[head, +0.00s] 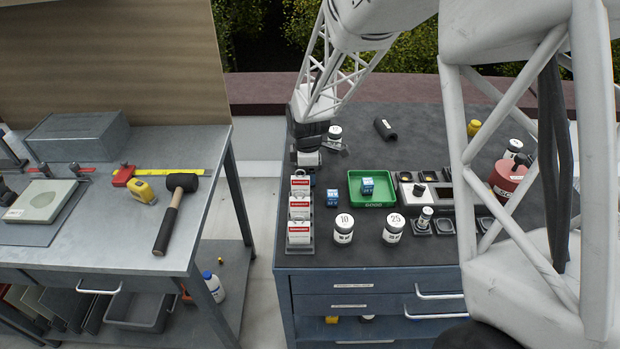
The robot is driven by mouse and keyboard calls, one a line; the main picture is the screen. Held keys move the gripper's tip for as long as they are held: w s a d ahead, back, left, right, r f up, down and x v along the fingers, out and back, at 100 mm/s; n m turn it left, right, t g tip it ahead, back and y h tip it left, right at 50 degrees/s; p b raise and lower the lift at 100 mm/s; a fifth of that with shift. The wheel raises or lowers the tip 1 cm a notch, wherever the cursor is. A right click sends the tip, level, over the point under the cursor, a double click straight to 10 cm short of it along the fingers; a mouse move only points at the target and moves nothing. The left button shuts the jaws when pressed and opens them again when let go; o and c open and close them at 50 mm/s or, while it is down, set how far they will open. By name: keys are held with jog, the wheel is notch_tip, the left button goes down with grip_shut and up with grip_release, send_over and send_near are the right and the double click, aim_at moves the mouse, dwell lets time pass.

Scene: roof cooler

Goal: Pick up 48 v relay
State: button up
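Two small blue cubes with white markings look like relays. One blue cube (367,185) sits in a green tray (391,200) on the dark bench top. The other blue cube (332,197) stands on the bench just left of the tray. Their print is too small to read, so I cannot tell which is the 48 V relay. My gripper (309,160) is low at the back left of the bench, behind the red-and-white boxes and apart from both cubes. Its fingers are partly hidden, and I cannot tell whether they are open.
Red-and-white boxes (299,211) stand in a rack at the bench's left edge. Jars marked 10 (344,228) and 25 (393,227) stand in front of the tray. A grey organiser (407,190) is to its right. My arm hides part of the bench's right side.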

jog(key=shift+c, duration=0.2)
jog(key=c, duration=1)
jog(key=shift+o, duration=0.2)
jog(key=shift+r, duration=0.1)
notch_tip(320, 180, up, 10)
dwell(0.5)
